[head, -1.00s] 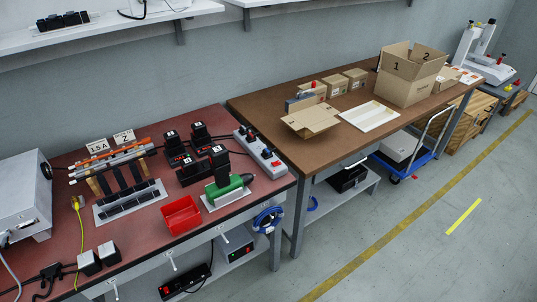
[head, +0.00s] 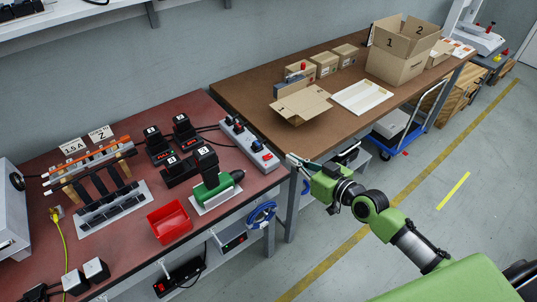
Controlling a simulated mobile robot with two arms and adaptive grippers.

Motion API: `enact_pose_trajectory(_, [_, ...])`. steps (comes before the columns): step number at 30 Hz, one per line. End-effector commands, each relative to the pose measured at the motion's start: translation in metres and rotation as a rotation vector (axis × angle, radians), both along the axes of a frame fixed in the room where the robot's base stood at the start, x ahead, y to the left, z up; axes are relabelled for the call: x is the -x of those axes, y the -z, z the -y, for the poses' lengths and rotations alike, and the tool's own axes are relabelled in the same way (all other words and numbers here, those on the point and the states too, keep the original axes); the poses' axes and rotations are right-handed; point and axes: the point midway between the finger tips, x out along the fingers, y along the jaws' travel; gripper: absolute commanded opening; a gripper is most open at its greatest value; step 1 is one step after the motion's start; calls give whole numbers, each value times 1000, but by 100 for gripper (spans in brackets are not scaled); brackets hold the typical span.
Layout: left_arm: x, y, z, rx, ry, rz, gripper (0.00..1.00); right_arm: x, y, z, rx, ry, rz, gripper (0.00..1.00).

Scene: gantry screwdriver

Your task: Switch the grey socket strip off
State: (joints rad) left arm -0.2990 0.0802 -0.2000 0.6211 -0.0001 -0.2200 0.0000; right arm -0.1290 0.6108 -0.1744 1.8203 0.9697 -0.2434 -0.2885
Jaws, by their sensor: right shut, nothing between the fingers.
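The grey socket strip (head: 236,133) lies along the right end of the red-topped bench, with dark plugs in it. A red switch (head: 267,156) sits at its near end; I cannot tell which way it is tipped. My right gripper (head: 290,157) is shut and empty, just right of the strip's near end, around the bench's right edge. It looks apart from the switch. My left gripper is not in view.
A green screwdriver (head: 215,191) stands in a holder left of the strip, near several black chargers (head: 179,169). A red bin (head: 171,222) is at the front. A black strip with a red switch (head: 180,278) is below. The brown table (head: 245,95) stands behind.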

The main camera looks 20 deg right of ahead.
Motion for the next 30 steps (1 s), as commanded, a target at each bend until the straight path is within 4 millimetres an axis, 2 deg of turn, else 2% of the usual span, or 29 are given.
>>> enact_pose_trajectory(10, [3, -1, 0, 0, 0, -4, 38, -8, 2, -2, 0, 3, 0, 0])
enact_pose_trajectory(14, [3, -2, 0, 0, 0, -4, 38, -24, 5, -9, -2, 2, 1, 0])
enact_pose_trajectory(27, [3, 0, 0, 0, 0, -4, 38, -94, 26, -37, 0, 2, 0, 0])
enact_pose_trajectory(28, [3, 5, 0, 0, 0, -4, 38, -91, 38, -37, 1, 1, -5, 0])
enact_pose_trajectory(30, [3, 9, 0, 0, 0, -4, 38, -90, 49, -37, 2, 1, -4, 0])
